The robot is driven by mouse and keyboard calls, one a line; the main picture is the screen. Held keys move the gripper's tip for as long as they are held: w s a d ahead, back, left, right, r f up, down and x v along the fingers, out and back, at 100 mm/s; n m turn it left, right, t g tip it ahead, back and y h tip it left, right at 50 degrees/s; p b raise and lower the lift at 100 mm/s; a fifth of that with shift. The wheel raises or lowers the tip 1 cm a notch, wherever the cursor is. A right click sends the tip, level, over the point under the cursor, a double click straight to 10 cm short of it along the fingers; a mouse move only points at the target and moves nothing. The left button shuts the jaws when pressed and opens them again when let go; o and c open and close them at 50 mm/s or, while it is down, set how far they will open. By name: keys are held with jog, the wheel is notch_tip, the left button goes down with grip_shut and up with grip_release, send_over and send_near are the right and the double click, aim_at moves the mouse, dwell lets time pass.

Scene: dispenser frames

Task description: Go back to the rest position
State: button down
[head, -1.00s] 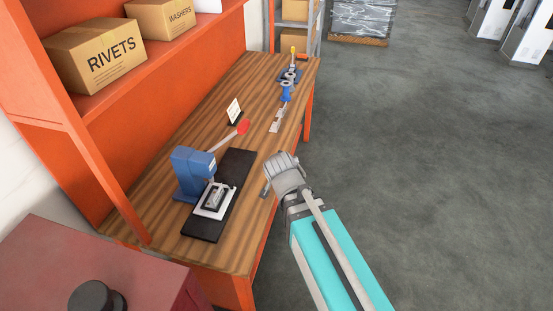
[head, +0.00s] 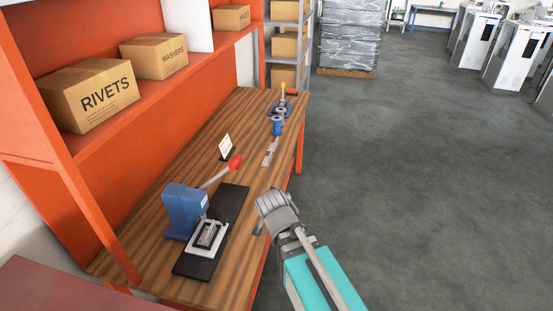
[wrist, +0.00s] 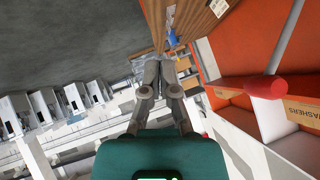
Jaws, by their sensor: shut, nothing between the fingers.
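My gripper (head: 268,214) is over the right edge of the wooden workbench (head: 165,262) in the head view, to the right of the black base plate. In the wrist view my gripper (wrist: 167,70) shows with its two fingers together and nothing between them. A blue press (head: 184,210) with a red-knobbed lever (head: 235,162) stands on the black base plate (head: 234,205). The red knob (wrist: 268,88) shows large at the right in the wrist view. A white fixture (head: 209,236) sits under the press.
A small sign (head: 226,146), metal plates (head: 270,152) and blue tools (head: 277,126) are farther along the bench. An orange shelf (head: 95,145) carries boxes labelled rivets (head: 92,96) and washers (head: 155,56). Open grey floor (head: 420,190) lies to the right.

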jog(key=s+d+f+n+g+b, duration=0.1)
jog(key=s+d+f+g+b, duration=0.2)
jog(key=d, duration=0.9)
jog(key=s+d+f+n+g+h+b, duration=0.1)
jog(key=s+d+f+n+g+b, duration=0.1)
jog(key=s+d+f+g, duration=0.4)
jog(key=s+d+f+b, duration=0.1)
jog(key=d+f, duration=0.2)
jog(key=d, duration=0.3)
jog(key=shift+f+g+h, duration=0.2)
jog(key=shift+g+h, duration=0.1)
